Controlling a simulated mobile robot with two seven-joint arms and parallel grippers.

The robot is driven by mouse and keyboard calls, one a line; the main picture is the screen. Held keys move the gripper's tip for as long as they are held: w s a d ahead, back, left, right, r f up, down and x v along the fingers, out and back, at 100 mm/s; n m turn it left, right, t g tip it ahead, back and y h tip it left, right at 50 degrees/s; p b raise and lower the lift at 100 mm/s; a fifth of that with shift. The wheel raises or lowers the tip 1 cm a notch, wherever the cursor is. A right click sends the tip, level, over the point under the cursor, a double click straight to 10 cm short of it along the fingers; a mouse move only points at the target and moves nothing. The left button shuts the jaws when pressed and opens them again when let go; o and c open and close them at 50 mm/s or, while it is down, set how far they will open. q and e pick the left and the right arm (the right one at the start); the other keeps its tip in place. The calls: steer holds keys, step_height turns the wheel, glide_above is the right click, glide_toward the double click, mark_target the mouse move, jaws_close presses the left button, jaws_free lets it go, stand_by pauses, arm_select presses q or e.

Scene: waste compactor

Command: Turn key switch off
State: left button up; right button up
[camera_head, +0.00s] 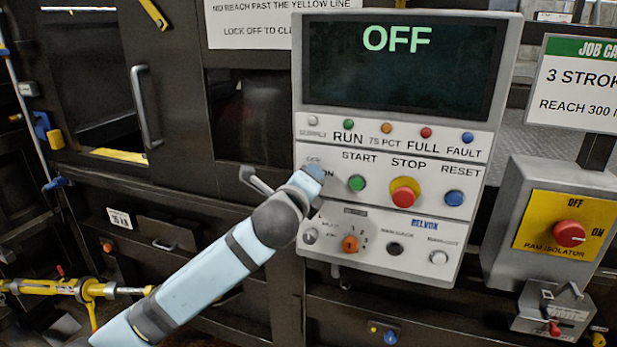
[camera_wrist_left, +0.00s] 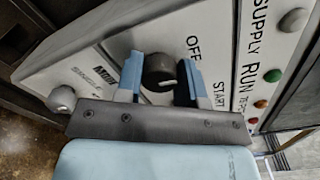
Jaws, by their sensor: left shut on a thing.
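The key switch (camera_wrist_left: 158,72) is a dark round knob on the light grey control panel (camera_head: 466,240), next to the OFF label in the left wrist view. My left gripper (camera_wrist_left: 161,78) has its two blue fingers on either side of the knob and is shut on it. In the head view my left gripper (camera_head: 314,174) reaches the panel's left edge beside the START button and hides the key switch. The panel's screen (camera_head: 398,75) reads OFF in green letters. My right gripper is in no view.
A green START button (camera_head: 357,183), a red STOP button (camera_head: 404,192) and a blue RESET button (camera_head: 454,198) are right of my gripper. An orange selector (camera_head: 350,244) is below. The ram isolator box (camera_head: 505,210) stands at the right.

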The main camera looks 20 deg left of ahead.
arm_select(q)
steer(key=shift+n, duration=0.5)
steer(key=o, duration=0.9)
steer(key=s+b, duration=0.1)
steer(key=s, duration=0.6)
steer(key=s+b, duration=0.1)
steer(key=s, duration=0.5)
steer(key=shift+s+a+r, duration=0.15)
steer(key=shift+s, duration=0.25)
